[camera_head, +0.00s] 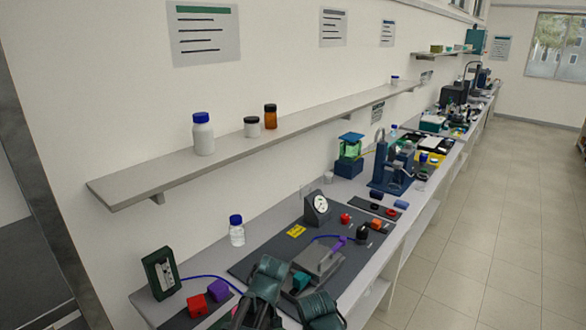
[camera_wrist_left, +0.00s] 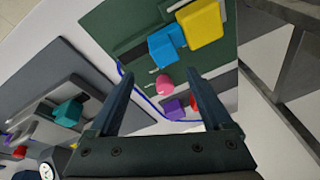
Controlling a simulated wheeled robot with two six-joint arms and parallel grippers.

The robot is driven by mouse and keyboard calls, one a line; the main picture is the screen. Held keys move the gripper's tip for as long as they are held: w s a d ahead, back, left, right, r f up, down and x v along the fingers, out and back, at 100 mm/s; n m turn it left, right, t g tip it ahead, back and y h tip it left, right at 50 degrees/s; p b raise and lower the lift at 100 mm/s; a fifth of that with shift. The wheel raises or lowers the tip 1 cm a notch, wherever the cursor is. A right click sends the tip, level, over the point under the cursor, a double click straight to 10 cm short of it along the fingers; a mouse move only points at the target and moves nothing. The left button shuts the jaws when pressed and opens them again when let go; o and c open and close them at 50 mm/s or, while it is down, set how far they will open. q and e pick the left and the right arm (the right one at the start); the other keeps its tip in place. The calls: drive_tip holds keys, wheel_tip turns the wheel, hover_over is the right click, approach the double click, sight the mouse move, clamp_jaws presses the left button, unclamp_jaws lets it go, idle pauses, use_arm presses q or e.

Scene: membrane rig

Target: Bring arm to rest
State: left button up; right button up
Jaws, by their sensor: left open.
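My left gripper (camera_wrist_left: 158,74) is open in the left wrist view. Its two dark fingers stand apart with nothing held between them. I cannot tell how far the fingers are above these. In the head view, dark green arm parts of mine fill the bottom middle, in front of the bench and the grey plate rig (camera_head: 318,262). No fingertips can be made out there. My right gripper's fingers do not show.
A dial gauge (camera_head: 318,207) stands behind the rig. A wall shelf (camera_head: 230,150) runs above. The floor (camera_head: 500,240) right of the bench is clear.

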use_arm(q)
drive_tip(key=s+d+f+m+g+b, duration=0.1)
drive_tip(key=s+d+f+m+b, duration=0.1)
drive_tip(key=s+m, duration=0.3)
drive_tip(key=s+d+f+m+g+h+b, duration=0.1)
drive_tip(key=s+d+f+m+b, duration=0.1)
drive_tip(key=s, duration=0.7)
wheel_tip(320, 180, down, 2)
drive_tip(key=d+m, duration=0.1)
drive_tip(key=m, duration=0.1)
drive_tip(key=shift+m, duration=0.4)
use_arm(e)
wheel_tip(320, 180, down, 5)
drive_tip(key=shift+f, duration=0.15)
